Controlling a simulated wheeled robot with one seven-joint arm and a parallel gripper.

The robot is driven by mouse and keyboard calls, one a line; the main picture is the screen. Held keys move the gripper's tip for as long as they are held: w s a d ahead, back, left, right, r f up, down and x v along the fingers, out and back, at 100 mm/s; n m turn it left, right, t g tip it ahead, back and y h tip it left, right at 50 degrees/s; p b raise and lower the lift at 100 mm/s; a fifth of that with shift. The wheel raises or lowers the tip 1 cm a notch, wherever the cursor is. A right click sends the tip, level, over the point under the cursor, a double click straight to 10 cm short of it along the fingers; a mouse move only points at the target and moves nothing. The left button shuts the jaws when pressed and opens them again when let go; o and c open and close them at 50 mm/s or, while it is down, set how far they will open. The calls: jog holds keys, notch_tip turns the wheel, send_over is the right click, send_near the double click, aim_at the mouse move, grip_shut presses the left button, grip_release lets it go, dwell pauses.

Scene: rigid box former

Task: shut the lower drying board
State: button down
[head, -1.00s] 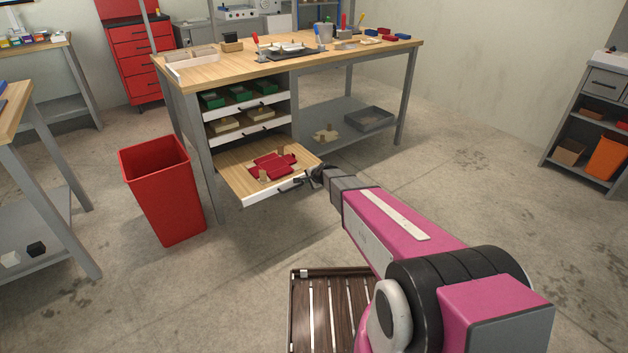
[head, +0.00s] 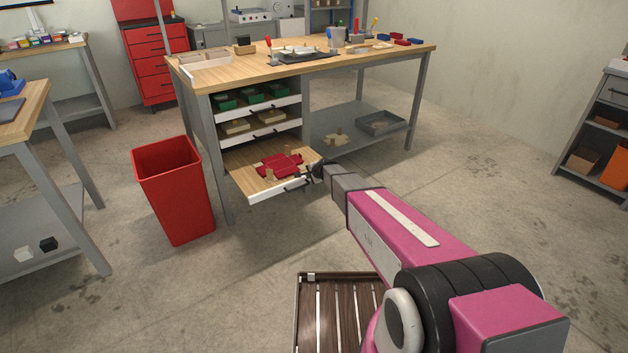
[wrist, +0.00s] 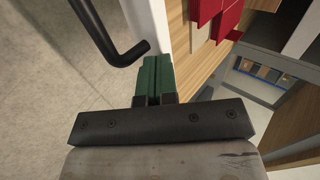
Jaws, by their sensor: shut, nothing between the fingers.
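The lower drying board (head: 239,176) is a wooden board with a white front, pulled partly out of the unit under the workbench. A red flat piece (head: 279,165) and small wooden blocks lie on it. Its black handle (head: 296,184) is on the white front, and also shows at the upper left in the wrist view (wrist: 113,38). My gripper (head: 316,168) is at the right end of the front. In the wrist view its green fingers (wrist: 157,72) are shut and empty, right at the white front (wrist: 152,20) and beside the handle. Whether they touch is hard to tell.
Two upper boards (head: 262,106) with green and tan pieces sit pushed in above. A red bin (head: 175,188) stands left of the bench leg. A lower shelf (head: 352,140) holds a grey tray (head: 381,122). A dark slatted platform (head: 335,310) is low in front. Floor to the right is clear.

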aim_at(279, 150)
jog(key=w+a, duration=0.5)
jog(key=w, duration=0.3)
jog(key=w+a, duration=0.6)
jog(key=w, duration=0.3)
jog(key=w+a, duration=0.6)
jog(key=w, duration=0.3)
jog(key=shift+a, duration=0.25)
jog(key=shift+w, duration=0.1)
jog(key=shift+s+d, duration=0.35)
jog(key=shift+s, duration=0.25)
jog(key=s+d, duration=0.2)
jog(key=s, duration=0.1)
jog(key=shift+s+r, duration=0.2)
jog(key=shift+r, duration=0.2)
jog(key=v, duration=0.9)
jog(key=shift+d+f, duration=0.15)
jog(key=s+d+r+n+g+h, duration=0.1)
jog(key=s+d+r+n+g, duration=0.1)
jog(key=s+d, duration=0.8)
jog(key=s+d+r+n+g+h, duration=0.2)
jog(key=s+d+n, duration=0.3)
jog(key=s, duration=2.2)
jog(key=s+d+r+n+g+h, duration=0.2)
jog(key=s+d+n+g, duration=0.1)
jog(key=s+d, duration=1.4)
jog(key=shift+s+n+g, duration=0.4)
jog(key=shift+s+n, duration=0.2)
jog(key=shift+s, duration=0.6)
jog(key=shift+r, duration=0.1)
